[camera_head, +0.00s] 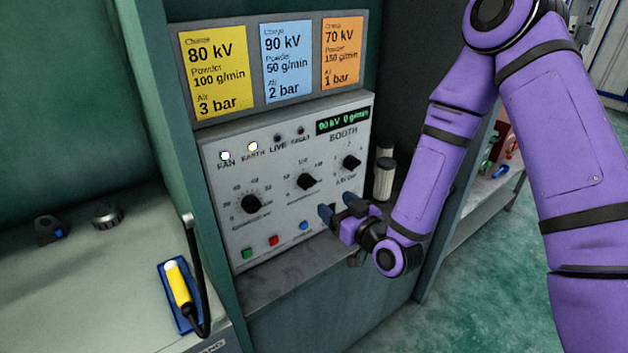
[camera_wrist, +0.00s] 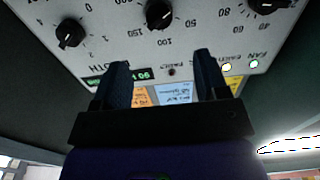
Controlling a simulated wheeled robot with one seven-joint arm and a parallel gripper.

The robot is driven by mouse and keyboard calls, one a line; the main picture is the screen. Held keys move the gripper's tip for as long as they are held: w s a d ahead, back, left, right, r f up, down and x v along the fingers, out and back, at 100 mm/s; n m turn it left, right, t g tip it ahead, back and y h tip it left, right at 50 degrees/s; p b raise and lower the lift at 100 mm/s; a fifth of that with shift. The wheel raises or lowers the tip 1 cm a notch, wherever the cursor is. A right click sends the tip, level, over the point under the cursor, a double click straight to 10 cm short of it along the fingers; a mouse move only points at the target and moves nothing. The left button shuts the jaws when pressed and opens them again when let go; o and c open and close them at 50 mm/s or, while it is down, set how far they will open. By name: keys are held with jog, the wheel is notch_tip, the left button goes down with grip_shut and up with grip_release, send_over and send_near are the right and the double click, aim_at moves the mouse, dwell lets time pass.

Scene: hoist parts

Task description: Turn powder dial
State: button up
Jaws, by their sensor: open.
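The middle black dial (camera_head: 308,181) on the grey booth panel (camera_head: 225,218) has a scale reaching past 100, which fits the powder dial. In the wrist view, upside down, this dial (camera_wrist: 159,14) shows 100 and 150 around it, above and between my fingers. My gripper (camera_head: 337,208) is open and empty in front of the panel, lower right of this dial and apart from it. Its two dark fingers (camera_wrist: 162,68) show in the wrist view. The green display (camera_head: 343,120) reads 90 kV and 0 g/min.
Another dial stands at left (camera_head: 251,204) and one at right (camera_head: 351,162). Below are green, red and blue buttons (camera_head: 304,225). Fan and earth lamps (camera_head: 252,147) are lit. Yellow, blue and orange cards (camera_head: 288,62) hang above. Pale cylinders (camera_head: 384,178) stand right of the panel.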

aim_at(313, 185)
jog(key=x, duration=1)
jog(key=shift+w+a, duration=0.2)
jog(key=shift+w, duration=0.15)
jog(key=c, duration=0.9)
jog(key=shift+m, duration=0.4)
jog(key=m, duration=0.5)
jog(key=shift+d, duration=0.1)
jog(key=m, duration=0.5)
jog(key=shift+w+f+m, duration=0.1)
jog(key=shift+m, duration=0.3)
